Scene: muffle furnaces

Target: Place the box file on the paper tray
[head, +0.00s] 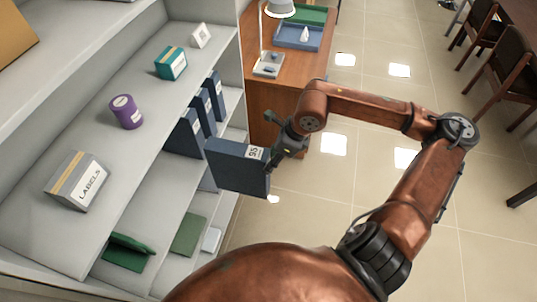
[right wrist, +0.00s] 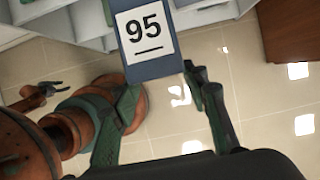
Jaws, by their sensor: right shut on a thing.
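The dark blue box file (head: 232,168) has a white label reading 95. It is held in the air just right of the shelf unit, clear of the shelves. My right gripper (head: 272,160) is shut on its labelled end. The label end of the box file (right wrist: 150,68) also shows in the right wrist view, between the fingers of my right gripper (right wrist: 165,105). A blue tray (head: 290,43) with a small white thing in it lies on the wooden desk, and a green tray-like thing (head: 314,15) lies behind it. My left gripper (right wrist: 40,93) shows small in the right wrist view.
A lamp (head: 268,65) stands at the desk's (head: 262,100) near left corner. The grey shelf unit (head: 85,140) holds several blue files (head: 207,108), a purple tub (head: 126,111), a teal box (head: 171,63) and a labels box (head: 77,181). Tiled floor is open right of the desk; chairs (head: 487,60) stand far right.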

